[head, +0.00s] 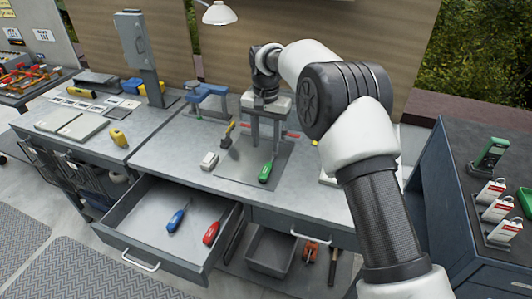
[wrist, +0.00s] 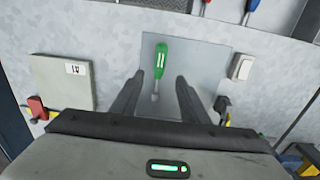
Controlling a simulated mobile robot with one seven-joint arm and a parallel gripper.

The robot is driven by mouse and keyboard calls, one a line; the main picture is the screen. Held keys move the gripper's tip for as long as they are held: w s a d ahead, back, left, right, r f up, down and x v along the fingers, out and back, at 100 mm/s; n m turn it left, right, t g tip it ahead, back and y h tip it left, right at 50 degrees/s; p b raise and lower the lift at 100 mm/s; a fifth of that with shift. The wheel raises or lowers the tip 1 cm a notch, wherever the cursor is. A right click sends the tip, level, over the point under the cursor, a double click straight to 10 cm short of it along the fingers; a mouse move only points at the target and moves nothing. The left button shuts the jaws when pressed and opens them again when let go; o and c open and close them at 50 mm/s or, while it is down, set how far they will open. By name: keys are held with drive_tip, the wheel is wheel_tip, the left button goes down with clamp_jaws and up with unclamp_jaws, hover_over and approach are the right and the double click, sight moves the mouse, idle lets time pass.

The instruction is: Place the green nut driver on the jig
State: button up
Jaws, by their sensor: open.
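The green nut driver (head: 266,171) lies on a flat grey plate (head: 240,166) on the workbench; this plate may be the jig, but I cannot tell for sure. In the wrist view the green handle (wrist: 161,56) points away from me and the shaft runs back toward my gripper. My gripper (head: 265,143) is open and empty, pointing down above the plate. In the wrist view its two fingers (wrist: 161,84) stand on either side of the shaft's line, and nothing is held between them.
An open drawer (head: 137,222) below the bench holds a blue driver (head: 177,218) and a red driver (head: 211,233). A white block (head: 209,161) and a yellow-handled tool (head: 228,134) are left of the nut driver. A blue vise-like tool (head: 207,94) stands behind.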

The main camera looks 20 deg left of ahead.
drive_tip(key=s+d+r+t, duration=0.1)
drive_tip(key=s+d+r, duration=0.3)
drive_tip(key=d+r, duration=0.55)
drive_tip(key=s+d+r+t, duration=0.1)
drive_tip(key=s+d+r, duration=0.3)
drive_tip(key=d+r, duration=0.5)
drive_tip(key=s+d+r+t, duration=0.2)
drive_tip(key=s+d+r, duration=0.2)
drive_tip(key=s+d, duration=0.55)
drive_tip(key=s+d+f, duration=0.2)
drive_tip(key=s, duration=0.5)
drive_tip(key=s+d+f+n+t, duration=0.1)
drive_tip(key=s+d+f, duration=0.1)
drive_tip(key=s, duration=0.5)
drive_tip(key=shift+s+d+f+t, duration=0.15)
drive_tip(key=shift+d+t, duration=0.05)
drive_tip(key=shift+t, duration=0.1)
drive_tip(key=shift+c, duration=1.2)
drive_tip(key=shift+a, duration=0.1)
